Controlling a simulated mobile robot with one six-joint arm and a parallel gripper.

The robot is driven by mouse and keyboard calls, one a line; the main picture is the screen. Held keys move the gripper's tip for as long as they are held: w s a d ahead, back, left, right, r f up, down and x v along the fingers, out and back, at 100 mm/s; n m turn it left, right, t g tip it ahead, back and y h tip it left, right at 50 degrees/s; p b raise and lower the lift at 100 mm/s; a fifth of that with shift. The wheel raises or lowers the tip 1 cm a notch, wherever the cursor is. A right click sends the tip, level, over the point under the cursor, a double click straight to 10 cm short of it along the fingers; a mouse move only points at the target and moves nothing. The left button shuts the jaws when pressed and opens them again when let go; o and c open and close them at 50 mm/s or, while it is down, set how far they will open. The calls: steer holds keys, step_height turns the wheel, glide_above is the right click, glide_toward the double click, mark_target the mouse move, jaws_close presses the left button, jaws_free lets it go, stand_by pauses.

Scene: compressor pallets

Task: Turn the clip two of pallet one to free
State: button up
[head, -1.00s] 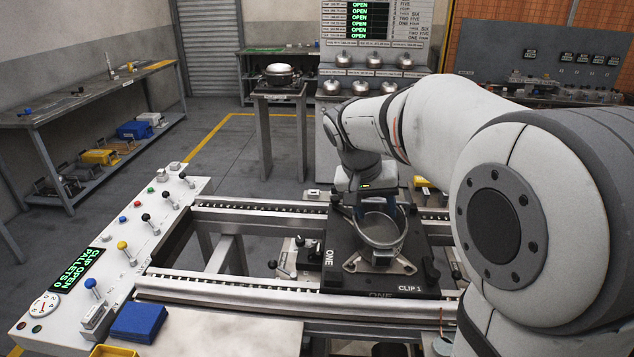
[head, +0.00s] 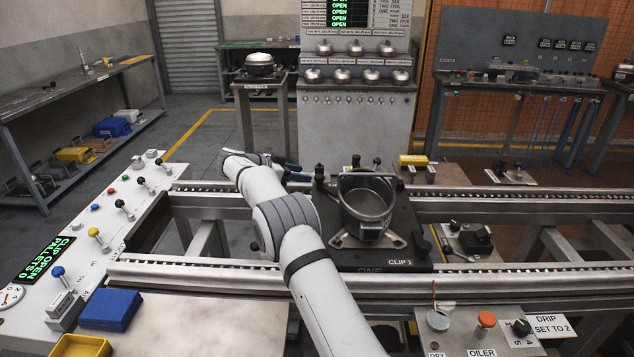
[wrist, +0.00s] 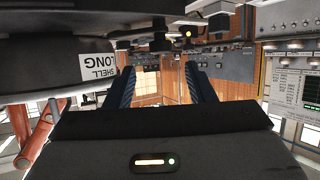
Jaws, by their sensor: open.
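Pallet one is a black plate (head: 408,228) on the rails, marked ONE and CLIP 1 on its front edge. A round grey metal shell (head: 368,203) stands on it in a light metal cradle. Small black knobs (head: 356,161) stand along the pallet's far edge; I cannot tell which is clip two, or its setting. My gripper (head: 298,173) is at the pallet's far left, pointing right towards the knobs, partly hidden by my arm. In the wrist view its two dark blue fingers (wrist: 162,84) are apart with nothing between them. A dark body with an upside-down SHELL LONG label (wrist: 97,66) is close beside them.
A console (head: 110,215) with levers and a display reading CLIP OPEN, PALLETS 0 stands at left. A blue box (head: 110,309) and yellow tray (head: 80,346) lie in front. An oiler panel (head: 475,335) is at front right. The rails (head: 520,208) right of the pallet are mostly clear.

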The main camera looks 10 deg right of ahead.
mark_target(317, 176)
steer(key=x, duration=0.7)
steer(key=shift+w+d+f+p, duration=0.2)
steer(key=shift+d+f+p, duration=0.1)
steer(key=shift+c, duration=0.4)
jaws_close()
